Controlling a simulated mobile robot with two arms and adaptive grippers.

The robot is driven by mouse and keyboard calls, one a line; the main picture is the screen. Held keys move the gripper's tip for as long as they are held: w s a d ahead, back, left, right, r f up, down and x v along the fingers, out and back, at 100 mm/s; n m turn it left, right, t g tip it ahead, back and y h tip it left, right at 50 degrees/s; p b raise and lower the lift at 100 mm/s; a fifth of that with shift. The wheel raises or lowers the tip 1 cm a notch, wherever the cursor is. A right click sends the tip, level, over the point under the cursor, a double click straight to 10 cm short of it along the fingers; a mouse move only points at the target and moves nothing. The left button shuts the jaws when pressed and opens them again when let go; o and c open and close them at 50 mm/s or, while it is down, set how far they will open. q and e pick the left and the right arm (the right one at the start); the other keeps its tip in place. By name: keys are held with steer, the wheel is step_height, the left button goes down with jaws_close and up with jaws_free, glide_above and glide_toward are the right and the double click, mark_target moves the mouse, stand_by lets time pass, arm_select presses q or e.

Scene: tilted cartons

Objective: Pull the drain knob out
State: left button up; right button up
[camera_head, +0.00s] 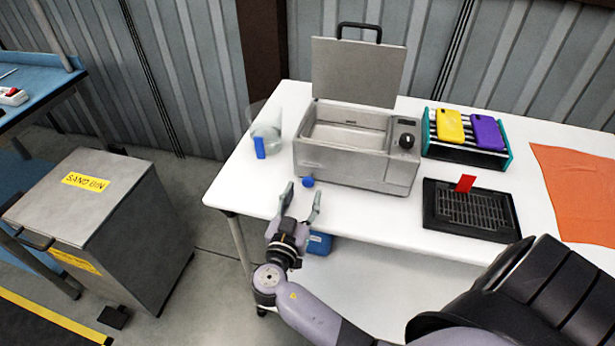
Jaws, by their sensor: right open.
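The blue drain knob (308,182) sticks out low at the front left corner of the metal bath (340,170). The bath stands on the white table with its lid (358,72) raised. My right gripper (301,192) is open and empty at the table's front edge, pointing at the knob. Its two fingertips are spread left and right of the knob, and the knob shows just beyond the gap between them. I cannot tell whether either finger touches it. My left gripper is not in view.
A clear jug with a blue handle (260,148) stands left of the bath. A rack with yellow and purple cases (450,126), a black grille tray (436,212) with a red piece, and an orange cloth (575,190) lie right. A blue container (319,243) shows below the table edge.

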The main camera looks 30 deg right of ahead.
mark_target(307, 185)
steer(key=p+x, duration=0.1)
steer(key=x, duration=0.4)
steer(key=shift+w+d, duration=0.15)
steer(key=shift+c, duration=0.5)
jaws_close()
steer(key=shift+f, duration=0.1)
